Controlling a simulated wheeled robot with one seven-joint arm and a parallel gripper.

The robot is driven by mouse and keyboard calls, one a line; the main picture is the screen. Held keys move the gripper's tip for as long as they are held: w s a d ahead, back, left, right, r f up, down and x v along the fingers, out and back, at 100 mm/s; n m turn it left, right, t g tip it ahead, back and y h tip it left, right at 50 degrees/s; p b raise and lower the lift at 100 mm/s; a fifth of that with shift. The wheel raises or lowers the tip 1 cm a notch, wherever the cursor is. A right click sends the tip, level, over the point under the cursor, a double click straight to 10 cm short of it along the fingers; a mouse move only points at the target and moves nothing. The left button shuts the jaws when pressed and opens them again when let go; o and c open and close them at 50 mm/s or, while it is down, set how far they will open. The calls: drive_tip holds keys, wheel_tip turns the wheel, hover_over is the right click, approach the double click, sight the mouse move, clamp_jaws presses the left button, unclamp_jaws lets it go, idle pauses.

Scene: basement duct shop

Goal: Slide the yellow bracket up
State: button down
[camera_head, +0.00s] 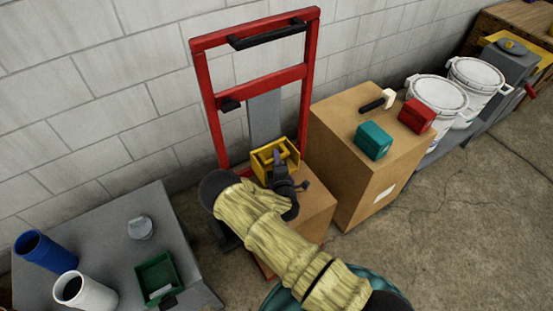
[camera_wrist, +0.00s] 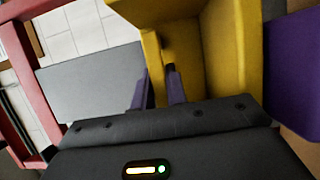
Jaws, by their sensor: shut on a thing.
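The yellow bracket (camera_head: 262,160) sits at the lower part of a grey upright plate (camera_head: 265,118) in the red hand-truck frame (camera_head: 204,100). My gripper (camera_head: 278,160) reaches it from the front and partly hides it. In the wrist view, the bracket (camera_wrist: 225,55) fills the upper middle, with an open, box-like hollow. My purple fingers (camera_wrist: 158,80) are shut on a yellow edge of the bracket at its left side. The grey plate (camera_wrist: 88,82) and red frame (camera_wrist: 25,75) show to the left.
A cardboard box (camera_head: 318,200) stands just below the bracket. A taller box (camera_head: 345,170) at right carries a teal block (camera_head: 373,140), a red block (camera_head: 417,115) and a mallet (camera_head: 382,99). A grey table (camera_head: 190,270) stands at lower left. A purple surface (camera_wrist: 292,65) shows at right in the wrist view.

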wheel_tip(320, 180, up, 13)
drive_tip(key=p, duration=0.6)
drive_tip(key=shift+w, duration=0.1)
drive_tip(key=c, duration=1.5)
unclamp_jaws()
drive_tip(key=shift+r, duration=0.1)
drive_tip(key=shift+c, duration=0.2)
drive_tip(key=shift+o, duration=0.7)
drive_tip(key=b+v, duration=0.2)
drive_tip(key=v, duration=1.5)
drive_tip(key=shift+s, duration=0.3)
